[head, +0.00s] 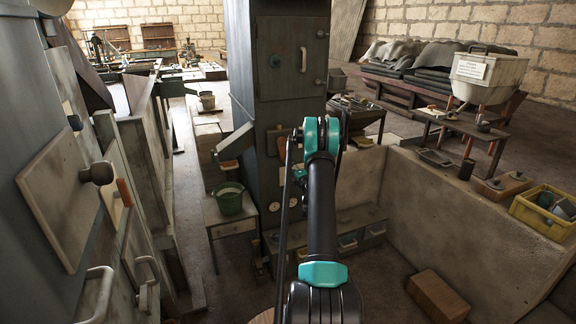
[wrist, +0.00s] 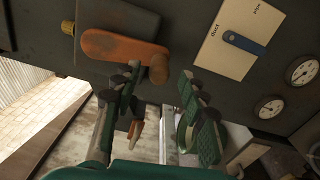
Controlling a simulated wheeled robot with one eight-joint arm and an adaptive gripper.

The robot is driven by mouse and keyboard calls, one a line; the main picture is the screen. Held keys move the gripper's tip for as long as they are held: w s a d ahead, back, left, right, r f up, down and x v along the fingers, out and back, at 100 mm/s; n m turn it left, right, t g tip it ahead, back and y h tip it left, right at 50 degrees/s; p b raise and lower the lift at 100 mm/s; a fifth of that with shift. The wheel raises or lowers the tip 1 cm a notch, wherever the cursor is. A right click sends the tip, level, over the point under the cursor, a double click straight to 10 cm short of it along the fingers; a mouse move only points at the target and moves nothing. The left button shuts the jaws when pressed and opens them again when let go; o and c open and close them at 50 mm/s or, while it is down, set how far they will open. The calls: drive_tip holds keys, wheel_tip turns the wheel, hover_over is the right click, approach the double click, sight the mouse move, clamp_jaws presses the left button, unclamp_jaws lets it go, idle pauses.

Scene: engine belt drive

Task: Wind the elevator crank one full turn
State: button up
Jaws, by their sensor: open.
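The crank (wrist: 112,46) is an orange-brown arm on a dark panel in the wrist view, with a brown round knob (wrist: 158,69) at its right end. My gripper (wrist: 159,78) is open, its two green fingers spread with the tips on either side of the knob's line. Whether either finger touches the knob I cannot tell. In the head view my arm reaches toward the tall dark elevator cabinet (head: 290,50), and hides much of its lower front. The crank is not clear in that view.
Beside the crank are a pale card with a blue pointer (wrist: 244,43) and two round gauges (wrist: 301,70). In the head view a green bucket (head: 229,198) stands left of the cabinet. A low wall (head: 465,215) closes off the right, with a wooden block (head: 438,296) on the floor.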

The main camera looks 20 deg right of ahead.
drive_tip(key=s, duration=0.7)
drive_tip(key=shift+d, duration=0.1)
